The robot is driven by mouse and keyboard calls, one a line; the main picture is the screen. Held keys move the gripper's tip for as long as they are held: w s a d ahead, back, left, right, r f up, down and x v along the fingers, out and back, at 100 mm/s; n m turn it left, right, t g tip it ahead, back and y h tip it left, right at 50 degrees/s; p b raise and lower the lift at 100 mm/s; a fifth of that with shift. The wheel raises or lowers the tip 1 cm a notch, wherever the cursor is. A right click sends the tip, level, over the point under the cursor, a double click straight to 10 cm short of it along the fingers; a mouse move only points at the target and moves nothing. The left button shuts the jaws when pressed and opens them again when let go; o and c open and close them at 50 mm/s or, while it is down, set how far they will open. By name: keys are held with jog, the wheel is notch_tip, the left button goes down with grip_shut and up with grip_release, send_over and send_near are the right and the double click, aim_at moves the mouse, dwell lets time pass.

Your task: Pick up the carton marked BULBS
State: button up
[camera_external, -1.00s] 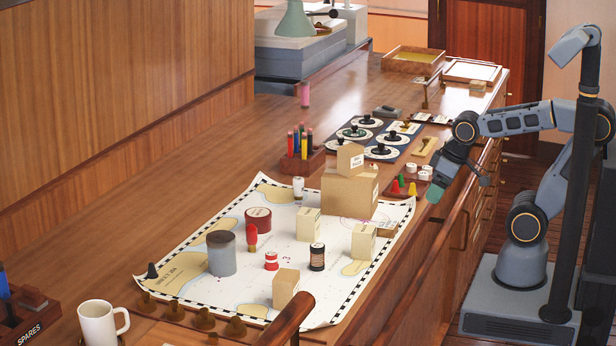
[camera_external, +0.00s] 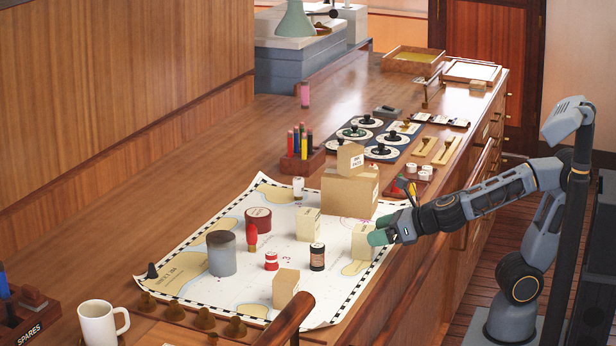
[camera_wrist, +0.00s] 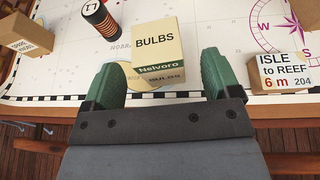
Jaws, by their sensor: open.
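The carton marked BULBS (camera_wrist: 157,52) is a cream box standing on the chart, label facing the wrist camera. In the external view the carton (camera_external: 361,241) stands near the chart's right edge, partly hidden by my gripper. My gripper (camera_wrist: 166,82) is open, with one green finger at each side of the carton's lower part in the wrist view. The fingers point toward it and do not close on it. In the external view my gripper (camera_external: 376,238) is at the carton's right side; I cannot tell whether it touches.
A box marked ISLE to REEF (camera_wrist: 280,73) is to the right, and a striped cylinder marked L1 (camera_wrist: 100,16) and a small box (camera_wrist: 27,37) are to the left. The chart (camera_external: 200,285) also holds a grey can (camera_external: 221,254).

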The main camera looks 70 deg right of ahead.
aim_at(364, 239)
jog(key=shift+w+a+f+n+b, duration=0.15)
jog(key=shift+w+f+b, duration=0.25)
jog(key=shift+w+f, duration=0.2)
jog(key=shift+w+a+f+n+b, duration=0.15)
jog(key=shift+w+f+b, duration=0.2)
jog(key=shift+w+f, duration=0.25)
jog(key=shift+b+x, duration=0.4)
jog(key=shift+x, duration=0.45)
jog(key=shift+d+r, duration=0.1)
jog(key=shift+c, duration=0.3)
jog(key=c, duration=1)
